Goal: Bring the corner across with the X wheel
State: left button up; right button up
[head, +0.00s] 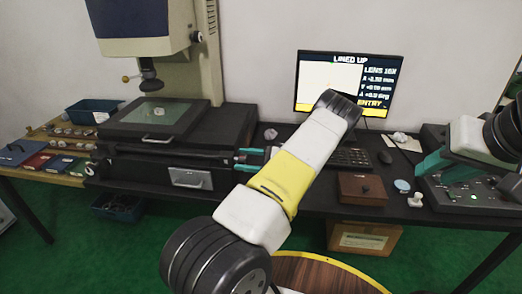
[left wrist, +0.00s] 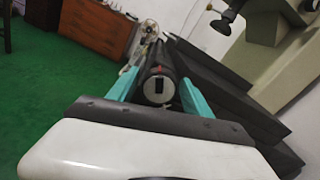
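The measuring machine's stage (head: 155,113) has a greenish glass top with a small pale piece on it, under the lens (head: 150,84). The screen (head: 347,58) reads LINED UP, with a pale picture pane beside several readout lines, too small to read surely. My left gripper (head: 243,159) is at the stage's right side, partly behind my arm. In the left wrist view its teal fingers (left wrist: 158,88) straddle a black round wheel with a pale slotted end (left wrist: 159,86), apparently the X wheel. Whether they touch it is unclear. My right gripper (head: 432,166) is over the control box, its fingertips mostly hidden.
A keyboard (head: 345,157) and mouse (head: 385,157) lie before the screen. A brown box (head: 362,189) and blue disc (head: 402,186) lie near the front edge. A blue bin (head: 94,111) and several small parts are at left. The control box (head: 470,193) stands at right.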

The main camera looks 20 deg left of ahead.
pick_arm(q)
jog(key=shift+o, duration=0.3)
jog(key=v, duration=0.7)
jog(key=shift+d, duration=0.4)
